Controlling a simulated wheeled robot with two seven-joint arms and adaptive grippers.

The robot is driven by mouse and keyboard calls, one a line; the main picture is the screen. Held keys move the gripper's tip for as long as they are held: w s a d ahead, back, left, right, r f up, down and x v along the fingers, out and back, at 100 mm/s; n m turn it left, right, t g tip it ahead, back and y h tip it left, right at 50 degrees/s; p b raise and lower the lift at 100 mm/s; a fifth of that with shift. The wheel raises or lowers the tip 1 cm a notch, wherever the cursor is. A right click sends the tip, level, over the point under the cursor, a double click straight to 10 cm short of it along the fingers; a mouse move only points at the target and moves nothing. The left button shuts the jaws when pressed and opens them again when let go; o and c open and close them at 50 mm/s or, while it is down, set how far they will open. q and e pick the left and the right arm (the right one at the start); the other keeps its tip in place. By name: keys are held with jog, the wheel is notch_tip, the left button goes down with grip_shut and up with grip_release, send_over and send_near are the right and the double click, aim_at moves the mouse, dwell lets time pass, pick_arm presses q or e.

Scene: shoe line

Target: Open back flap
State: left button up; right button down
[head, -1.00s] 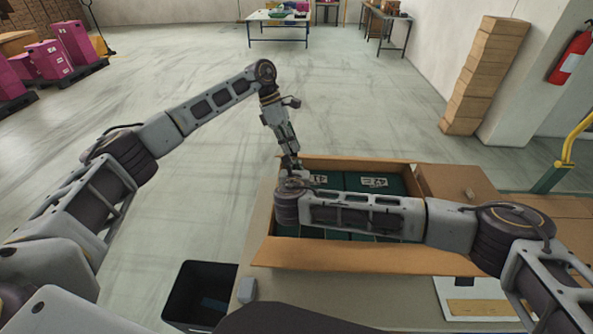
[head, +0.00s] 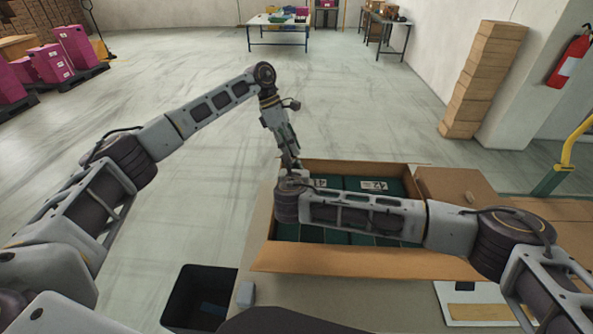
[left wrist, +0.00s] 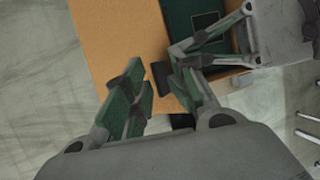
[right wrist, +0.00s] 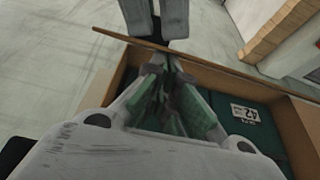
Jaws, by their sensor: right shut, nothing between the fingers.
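An open cardboard carton (head: 360,262) holds green shoe boxes (head: 366,184). Its far rim is partly visible behind my arms. A broad cardboard panel, apparently the back flap (left wrist: 120,35), lies beside my left gripper in the left wrist view; in the right wrist view the flap shows as a thin edge (right wrist: 225,68). My left gripper (left wrist: 158,92) is open by the carton's far left corner, its fingers near the panel's end; I cannot tell whether they touch. My right gripper (right wrist: 170,90) is shut and empty above the carton's left end, close to the left gripper. My right forearm hides part of the carton.
A brown cardboard lid or flap (head: 450,182) extends right of the carton, with more cardboard beyond. A black bin (head: 200,298) stands at the table's left. A white sheet (head: 475,302) lies front right. Open floor extends behind the carton.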

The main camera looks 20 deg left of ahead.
pick_arm(q)
jog(key=shift+a+f, duration=0.1)
jog(key=shift+f, duration=0.65)
jog(key=shift+a, duration=0.1)
jog(key=shift+a+r, duration=0.15)
jog(key=shift+r, duration=0.25)
jog(key=d+v, duration=0.1)
jog(key=v, duration=1)
jog(key=shift+w+r, duration=0.15)
jog(key=shift+r, duration=0.35)
jog(key=shift+f, duration=0.15)
